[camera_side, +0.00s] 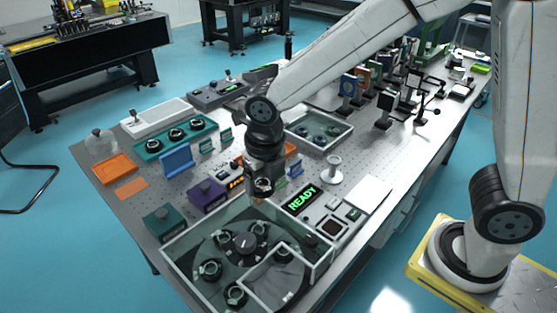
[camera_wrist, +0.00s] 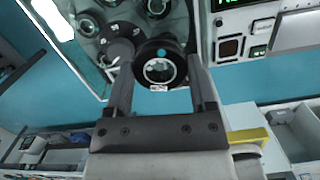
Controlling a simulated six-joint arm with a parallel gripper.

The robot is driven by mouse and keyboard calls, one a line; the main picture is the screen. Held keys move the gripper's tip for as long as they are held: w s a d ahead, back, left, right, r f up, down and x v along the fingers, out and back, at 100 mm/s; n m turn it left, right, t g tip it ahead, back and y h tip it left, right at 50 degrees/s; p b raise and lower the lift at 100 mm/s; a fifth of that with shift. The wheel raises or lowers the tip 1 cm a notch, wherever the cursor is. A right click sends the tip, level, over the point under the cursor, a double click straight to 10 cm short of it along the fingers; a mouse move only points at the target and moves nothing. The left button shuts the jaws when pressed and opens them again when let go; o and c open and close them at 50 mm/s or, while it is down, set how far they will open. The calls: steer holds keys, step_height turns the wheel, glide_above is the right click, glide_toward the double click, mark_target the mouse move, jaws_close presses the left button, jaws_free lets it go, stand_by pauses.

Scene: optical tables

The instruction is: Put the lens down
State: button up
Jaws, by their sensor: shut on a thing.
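My gripper (camera_wrist: 160,88) is shut on a lens (camera_wrist: 159,70) in a round black mount with a small white label and a blue-green dot. In the side view the lens (camera_side: 263,187) hangs upright below my gripper (camera_side: 262,178), above the far rim of a clear-walled case (camera_side: 178,243). Inside the case is a dark round carousel (camera_side: 222,243) bearing several other round black-mounted lenses (camera_side: 209,269). The wrist view shows part of the carousel (camera_wrist: 117,30) beyond my fingers. The held lens looks clear of the surfaces below it.
A purple box (camera_side: 207,194) and a dark green box (camera_side: 162,222) stand to the left. A tray with lenses (camera_side: 318,130) lies farther back. A white plate (camera_side: 368,194) lies at the right.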

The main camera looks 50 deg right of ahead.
steer(key=w+d+m, duration=0.3)
steer(key=w+d, duration=0.2)
steer(key=d, duration=0.4)
steer(key=w+d+m, duration=0.2)
steer(key=w+d, duration=0.3)
steer(key=d, duration=0.5)
steer(key=shift+h, duration=0.3)
steer(key=f, duration=0.5)
steer(key=shift+s+a+f, duration=0.2)
steer(key=shift+a+f, duration=0.05)
steer(key=shift+a, duration=0.05)
steer(key=shift+w, duration=0.1)
steer(key=w+f, duration=0.2)
steer(key=w, duration=0.2)
steer(key=w+f, duration=0.3)
steer(key=w, duration=0.1)
steer(key=w+d+f, duration=0.1)
steer(key=w+f, duration=0.1)
steer(key=w, duration=0.2)
steer(key=shift+f, duration=0.4)
steer(key=shift+w+d+f, duration=0.1)
steer(key=shift+w+f, duration=0.5)
steer(key=shift+f, duration=0.1)
steer(key=shift+w+f, duration=0.1)
